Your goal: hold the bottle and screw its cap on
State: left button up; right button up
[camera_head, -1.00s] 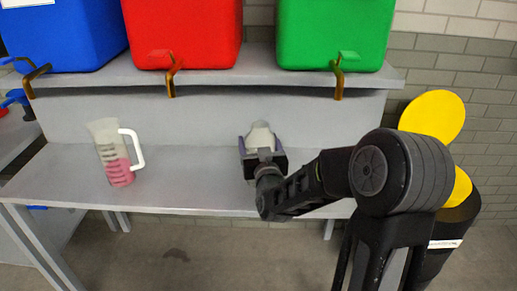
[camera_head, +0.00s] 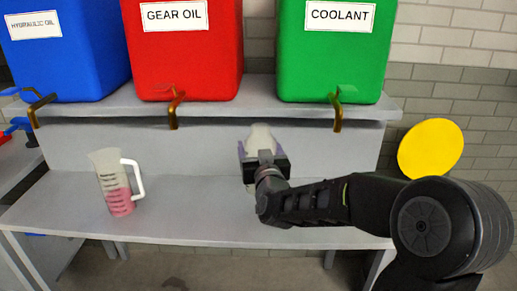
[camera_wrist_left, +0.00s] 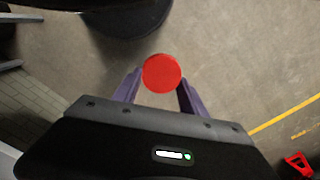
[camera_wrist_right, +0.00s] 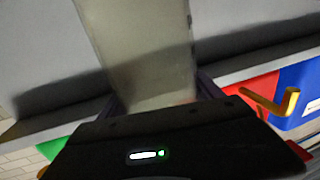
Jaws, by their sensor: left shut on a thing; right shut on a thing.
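The bottle (camera_head: 261,136), whitish and translucent, is held by my right gripper (camera_head: 263,162) above the bench, in front of its back panel. Its pale body (camera_wrist_right: 140,50) fills the space between the purple fingers in the right wrist view. My left gripper (camera_wrist_left: 160,88) is shut on the round red cap (camera_wrist_left: 162,73), which shows between its purple fingertips in the left wrist view. Floor lies beneath the cap. The left gripper is outside the head view. The cap and bottle are not seen together in one view, and the bottle's mouth is not clear.
A measuring jug (camera_head: 112,183) with pink liquid stands on the left of the grey bench (camera_head: 210,218). Blue (camera_head: 68,65), red (camera_head: 187,60) and green (camera_head: 330,65) tanks with taps stand on the shelf above. The bench's right half looks clear.

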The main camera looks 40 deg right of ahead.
jog(key=o, duration=0.9)
jog(key=c, duration=1.5)
